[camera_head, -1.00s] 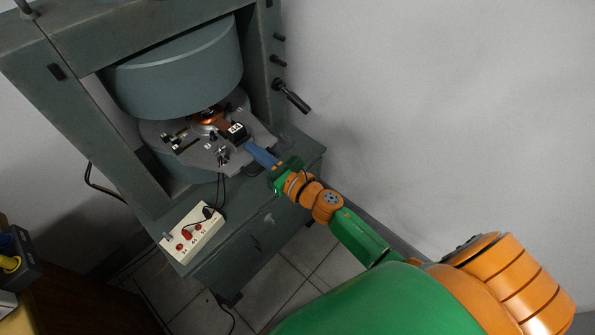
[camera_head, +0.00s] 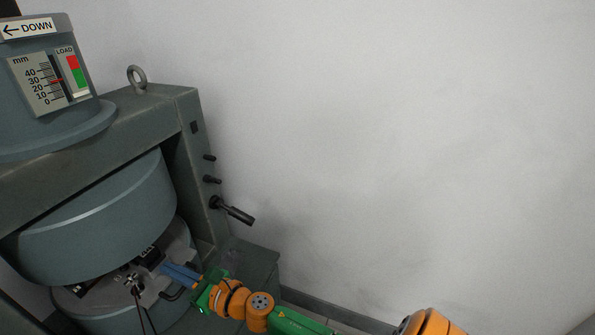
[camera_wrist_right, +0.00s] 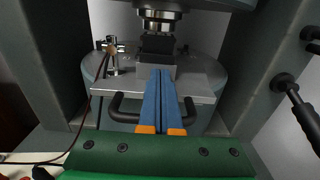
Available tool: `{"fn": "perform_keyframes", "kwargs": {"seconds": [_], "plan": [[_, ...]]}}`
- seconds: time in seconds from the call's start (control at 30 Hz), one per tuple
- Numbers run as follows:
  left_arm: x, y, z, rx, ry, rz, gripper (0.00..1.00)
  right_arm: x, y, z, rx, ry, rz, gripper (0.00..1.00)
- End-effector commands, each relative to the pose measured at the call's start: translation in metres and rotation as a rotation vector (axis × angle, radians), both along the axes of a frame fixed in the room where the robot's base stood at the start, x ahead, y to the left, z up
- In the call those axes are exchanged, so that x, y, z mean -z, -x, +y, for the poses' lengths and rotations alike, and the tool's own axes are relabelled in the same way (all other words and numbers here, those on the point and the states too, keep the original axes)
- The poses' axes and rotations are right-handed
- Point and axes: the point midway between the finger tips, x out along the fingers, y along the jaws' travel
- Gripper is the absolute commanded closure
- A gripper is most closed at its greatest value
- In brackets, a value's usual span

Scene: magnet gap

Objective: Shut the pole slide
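The pole slide is a grey plate (camera_wrist_right: 199,84) with a black bar handle (camera_wrist_right: 122,110) at its front edge. A dark block stands on it (camera_wrist_right: 158,45), directly below a round metal pole piece (camera_wrist_right: 158,18) in the right wrist view. My right gripper (camera_wrist_right: 161,72) has its two blue fingers together and lies over the handle. Its tips are at the block's front face; I cannot tell whether they touch it. In the head view the right gripper (camera_head: 163,266) reaches in from the right. My left gripper is out of view.
The magnet's big upper drum (camera_head: 95,220) hangs above the slide, and the frame's right post (camera_head: 190,180) stands beside it. A black lever (camera_head: 235,212) sticks out from that post. A small clamp with cables (camera_wrist_right: 112,55) is left of the block.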

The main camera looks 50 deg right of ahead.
Motion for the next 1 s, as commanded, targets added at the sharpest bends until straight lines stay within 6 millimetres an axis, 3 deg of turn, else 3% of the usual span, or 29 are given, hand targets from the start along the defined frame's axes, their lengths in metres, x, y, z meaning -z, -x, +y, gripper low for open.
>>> {"fn": "perform_keyframes", "kwargs": {"seconds": [0.03, 0.37, 0.7, 1.0], "plan": [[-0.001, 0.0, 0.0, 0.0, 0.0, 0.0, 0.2, -0.007, -0.002, 0.0, 0.002, -0.005, -0.013, 1.0], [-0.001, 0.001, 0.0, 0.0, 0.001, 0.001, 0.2, -0.009, 0.001, -0.002, 0.002, -0.007, -0.017, 1.0], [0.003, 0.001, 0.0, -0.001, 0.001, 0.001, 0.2, -0.002, 0.055, -0.021, 0.001, -0.005, -0.008, 1.0], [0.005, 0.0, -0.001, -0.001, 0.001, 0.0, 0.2, -0.003, 0.072, -0.027, 0.001, -0.005, -0.007, 1.0]]}}
